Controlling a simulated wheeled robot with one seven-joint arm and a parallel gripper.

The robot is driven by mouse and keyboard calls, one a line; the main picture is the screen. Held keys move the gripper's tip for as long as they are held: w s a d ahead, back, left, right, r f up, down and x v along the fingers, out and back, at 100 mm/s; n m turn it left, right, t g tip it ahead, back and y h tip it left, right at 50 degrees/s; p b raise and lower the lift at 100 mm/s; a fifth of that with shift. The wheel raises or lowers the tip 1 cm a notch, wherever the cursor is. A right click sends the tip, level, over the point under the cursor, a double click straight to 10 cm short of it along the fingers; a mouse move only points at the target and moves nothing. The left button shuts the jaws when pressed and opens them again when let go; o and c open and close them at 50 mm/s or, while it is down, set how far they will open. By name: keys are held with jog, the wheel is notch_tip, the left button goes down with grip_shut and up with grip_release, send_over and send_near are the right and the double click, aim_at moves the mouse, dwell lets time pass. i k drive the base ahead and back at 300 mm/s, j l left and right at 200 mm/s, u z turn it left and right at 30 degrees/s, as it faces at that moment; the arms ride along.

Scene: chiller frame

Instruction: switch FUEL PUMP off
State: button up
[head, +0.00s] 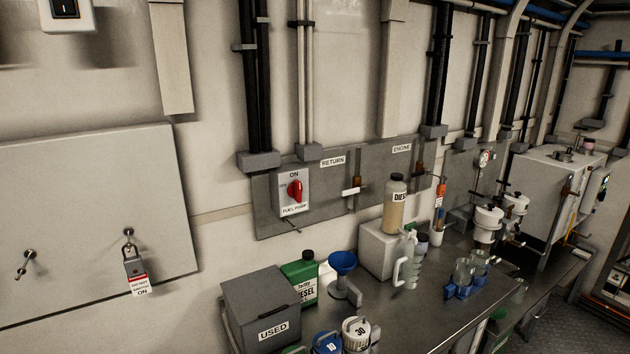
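The FUEL PUMP switch (295,193) is a pale box with a red rotary knob, mounted on the left part of a grey wall panel (335,209). Its label reads ON above the knob and FUEL PUMP below. A smaller mark sits left of the knob, too small to read surely. The knob looks roughly upright, toward ON, but its exact angle is hard to tell. Nothing covers the switch. My gripper is not in view.
A padlock (133,264) hangs on the left cabinet (85,215).

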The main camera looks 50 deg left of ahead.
aim_at(294, 190)
jog(key=i+u, duration=0.4)
jog(key=i+l+u, duration=0.15)
jog(key=u, duration=0.25)
jog(key=i+l+u, duration=0.2)
jog(key=u, duration=0.2)
jog(key=i+l+u, duration=0.4)
jog(key=k+j, duration=0.1)
